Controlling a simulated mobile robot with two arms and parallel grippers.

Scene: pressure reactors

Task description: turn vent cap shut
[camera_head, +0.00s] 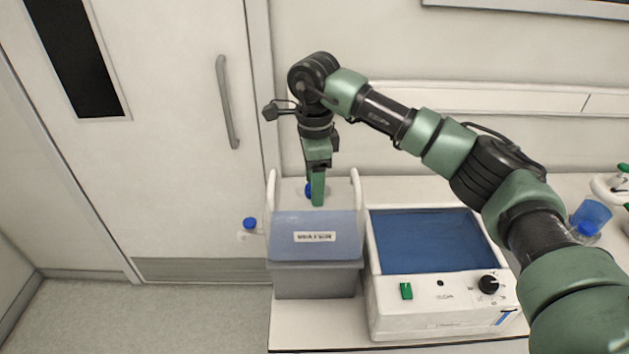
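A small blue cap (308,188), which looks like the vent cap, shows at the back of a grey box with a translucent blue front and a printed label (314,237). My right gripper (317,198) points down at this cap and hides part of it. Its fingers overlap in this view, so I cannot tell whether they are open or shut, or whether they touch the cap. A second blue cap (249,223) sits on a small clear part at the box's left side. My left gripper is out of view.
White upright handles (356,205) flank the gripper. A white bath with a blue basin, green switch and black knob (488,284) stands close on the right. A blue beaker (591,215) is farther right. A door (165,130) is at left; the wall is behind.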

